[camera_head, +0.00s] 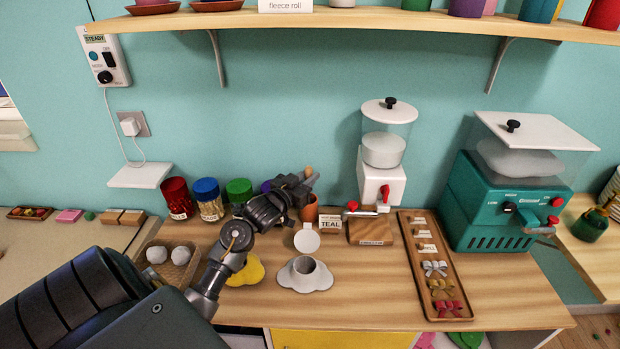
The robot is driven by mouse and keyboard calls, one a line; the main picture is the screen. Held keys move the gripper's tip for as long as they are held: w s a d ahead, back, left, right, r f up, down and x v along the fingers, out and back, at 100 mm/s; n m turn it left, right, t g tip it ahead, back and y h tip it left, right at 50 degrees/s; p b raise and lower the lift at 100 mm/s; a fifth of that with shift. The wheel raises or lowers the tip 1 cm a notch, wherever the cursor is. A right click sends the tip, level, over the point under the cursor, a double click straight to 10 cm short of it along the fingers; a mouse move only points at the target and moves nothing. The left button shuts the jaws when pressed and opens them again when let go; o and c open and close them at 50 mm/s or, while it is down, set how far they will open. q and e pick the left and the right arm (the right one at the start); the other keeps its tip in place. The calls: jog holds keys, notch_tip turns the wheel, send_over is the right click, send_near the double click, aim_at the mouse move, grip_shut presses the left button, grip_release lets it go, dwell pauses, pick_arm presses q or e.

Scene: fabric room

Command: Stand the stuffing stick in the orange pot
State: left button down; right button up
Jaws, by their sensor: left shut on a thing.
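My left gripper (303,186) reaches in from the left over the back of the wooden counter and is shut on the stuffing stick (308,171). Only the stick's light wooden rounded end shows above the fingers; the rest is hidden. The small orange pot (310,210) stands just below the gripper, partly covered by it. I cannot tell whether the stick's lower end is inside the pot. My right gripper is not in view.
A TEAL sign (329,223) and a white dispenser (382,170) stand right of the pot. Lidded jars (208,200) line the wall to the left. A white flower-shaped holder (306,274) is in front. A wooden tray of bows (421,262) and a teal machine (510,200) are further right.

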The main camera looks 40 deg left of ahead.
pick_arm(q)
jog(key=c, duration=1.4)
grip_release()
jog(key=shift+f, duration=0.1)
jog(key=shift+o, duration=0.6)
jog(key=s+b, duration=0.1)
jog(key=s, duration=1.1)
jog(key=shift+d+r, duration=0.2)
jog(key=shift+d, duration=0.2)
